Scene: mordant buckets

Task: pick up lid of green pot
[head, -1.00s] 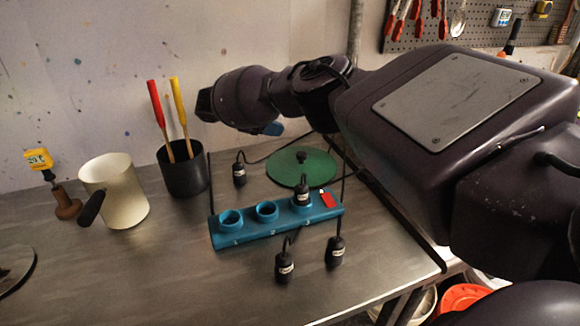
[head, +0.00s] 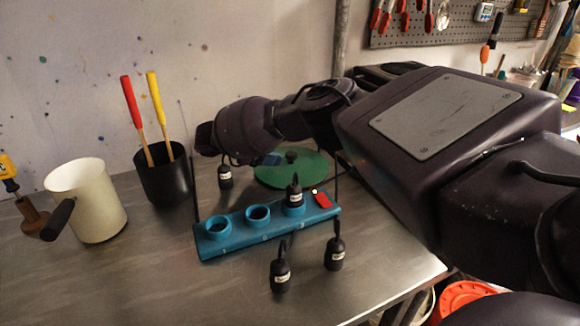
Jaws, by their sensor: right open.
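The green lid (head: 310,172) is a flat round disc with a black knob (head: 291,156), lying on the metal table behind the blue holder. My right gripper (head: 268,160) comes over from the right and hangs low at the left part of the lid, left of the knob. My left gripper is not in view. No green pot shows.
A blue holder (head: 240,240) with round sockets stands in front of the lid, with several black corded weights around it. A black cup (head: 163,180) holds red and yellow handled tools. A cream pot (head: 92,205) stands at left.

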